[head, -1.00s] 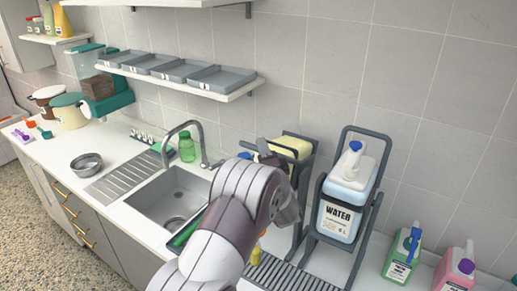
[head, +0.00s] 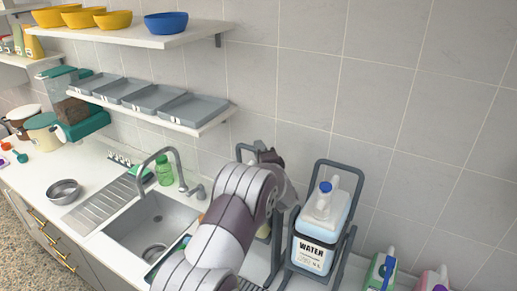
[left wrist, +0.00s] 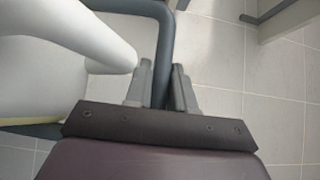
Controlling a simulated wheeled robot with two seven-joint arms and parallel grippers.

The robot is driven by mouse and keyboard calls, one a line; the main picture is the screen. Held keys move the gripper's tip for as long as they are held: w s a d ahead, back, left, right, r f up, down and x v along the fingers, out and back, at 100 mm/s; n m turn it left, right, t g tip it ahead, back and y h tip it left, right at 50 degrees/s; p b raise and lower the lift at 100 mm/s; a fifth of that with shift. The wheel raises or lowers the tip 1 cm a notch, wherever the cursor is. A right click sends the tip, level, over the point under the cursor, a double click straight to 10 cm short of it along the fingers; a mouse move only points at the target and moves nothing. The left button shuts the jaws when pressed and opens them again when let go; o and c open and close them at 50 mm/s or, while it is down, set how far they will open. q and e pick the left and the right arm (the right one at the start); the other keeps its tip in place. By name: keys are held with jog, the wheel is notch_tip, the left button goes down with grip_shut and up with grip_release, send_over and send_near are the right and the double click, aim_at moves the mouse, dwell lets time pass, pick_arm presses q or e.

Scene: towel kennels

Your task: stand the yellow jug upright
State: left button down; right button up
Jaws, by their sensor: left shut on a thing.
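The yellow jug is mostly hidden behind my left arm in the head view; only a small pale yellow patch (head: 264,232) shows low in its stand. A large whitish rounded body, which looks like the jug (left wrist: 60,55), fills the left of the left wrist view beside the gripper. Its grey tube frame (head: 244,150) rises behind my arm and also crosses the wrist view (left wrist: 163,30). My left gripper (head: 268,155) is shut on this grey tube, which lies between its fingers (left wrist: 162,72). My right gripper is not in view.
A white WATER jug (head: 315,245) with a blue cap sits in a similar grey stand just right. Green (head: 380,270) and pink (head: 434,281) bottles stand further right. A sink (head: 150,225) and tap (head: 165,155) lie left. A shelf with grey trays (head: 165,103) hangs above.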

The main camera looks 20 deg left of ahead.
pick_arm(q)
jog(key=shift+w+g+p, duration=0.3)
jog(key=shift+w, duration=0.25)
jog(key=shift+f, duration=0.1)
jog(key=c, duration=1.3)
grip_release()
jog(key=shift+c, duration=0.2)
jog(key=shift+s+d+f+b, duration=0.2)
jog(key=shift+s+d+b, duration=0.1)
jog(key=shift+s+b, duration=0.15)
jog(key=b+v, duration=0.4)
jog(key=v, duration=0.7)
jog(key=shift+s+d+r+b, duration=0.2)
jog(key=shift+s+r+b, duration=0.1)
jog(key=shift+r, duration=0.05)
